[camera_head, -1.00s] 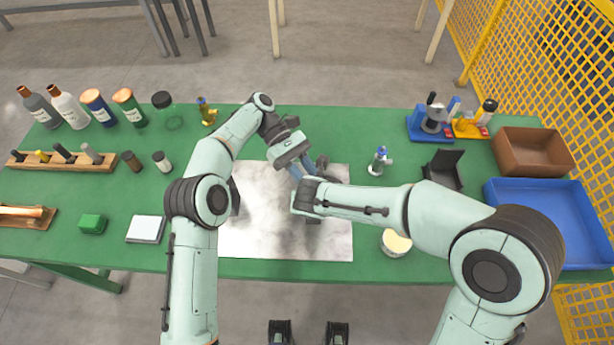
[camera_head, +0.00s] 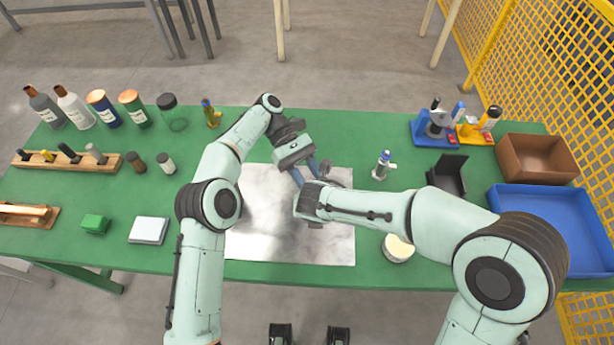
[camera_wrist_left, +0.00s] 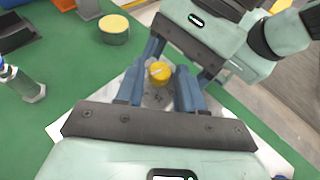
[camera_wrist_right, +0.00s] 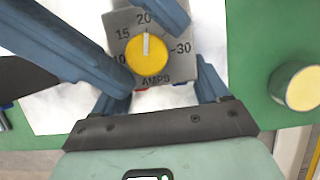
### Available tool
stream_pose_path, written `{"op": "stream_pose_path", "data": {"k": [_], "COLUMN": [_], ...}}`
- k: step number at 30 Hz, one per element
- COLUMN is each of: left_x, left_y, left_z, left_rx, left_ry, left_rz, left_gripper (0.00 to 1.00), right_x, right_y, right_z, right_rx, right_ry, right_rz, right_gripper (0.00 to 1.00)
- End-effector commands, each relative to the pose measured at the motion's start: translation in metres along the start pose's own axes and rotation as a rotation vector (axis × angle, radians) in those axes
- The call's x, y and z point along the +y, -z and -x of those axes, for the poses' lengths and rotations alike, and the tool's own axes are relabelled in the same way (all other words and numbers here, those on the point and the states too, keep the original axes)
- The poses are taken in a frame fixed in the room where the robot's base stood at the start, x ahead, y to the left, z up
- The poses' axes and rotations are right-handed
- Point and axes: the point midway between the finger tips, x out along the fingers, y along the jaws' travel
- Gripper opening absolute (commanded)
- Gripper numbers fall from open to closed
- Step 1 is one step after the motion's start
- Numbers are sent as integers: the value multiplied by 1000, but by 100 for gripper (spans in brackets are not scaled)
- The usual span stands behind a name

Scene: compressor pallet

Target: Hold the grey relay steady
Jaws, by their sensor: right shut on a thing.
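The grey relay (camera_wrist_right: 180,67) has a yellow dial (camera_wrist_right: 147,49) with an amps scale, seen in the right wrist view. The dial also shows in the left wrist view (camera_wrist_left: 160,71). My right gripper (camera_wrist_right: 160,85) is shut on the relay, a finger at each side. My left gripper (camera_wrist_left: 157,88) is open, its two fingers apart on either side of the dial; whether they touch it is unclear. In the head view, both grippers meet over the pale mat (camera_head: 262,235), and the arms and grippers hide the relay.
A round tin with a cream top (camera_head: 397,248) stands near the mat's right edge. A small blue-topped bottle (camera_head: 383,165) stands behind it. A blue tray (camera_head: 510,205) and brown bin (camera_head: 536,158) are at right. Bottles and a wooden rack (camera_head: 65,162) are at left.

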Motion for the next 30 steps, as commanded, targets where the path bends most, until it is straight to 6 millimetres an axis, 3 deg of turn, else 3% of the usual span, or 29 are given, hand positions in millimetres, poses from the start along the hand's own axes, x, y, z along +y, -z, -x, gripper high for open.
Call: {"op": "stream_pose_path", "data": {"k": [8, 28, 30], "left_x": [-2, -12, -16], "left_y": [-2, -2, -1], "left_z": [-1, -3, 7], "left_rx": [1, 1, 2], "left_ry": [-69, -509, -520], "left_rz": [31, 213, 215], "left_gripper": [38, 38, 38], "right_x": [0, 0, 0], "right_y": [0, 0, 0], "right_z": [0, 0, 0], "right_rx": [0, 0, 0], "right_ry": [1, 1, 1], "right_rz": [0, -1, -1], "right_gripper": [30, 30, 30]}}
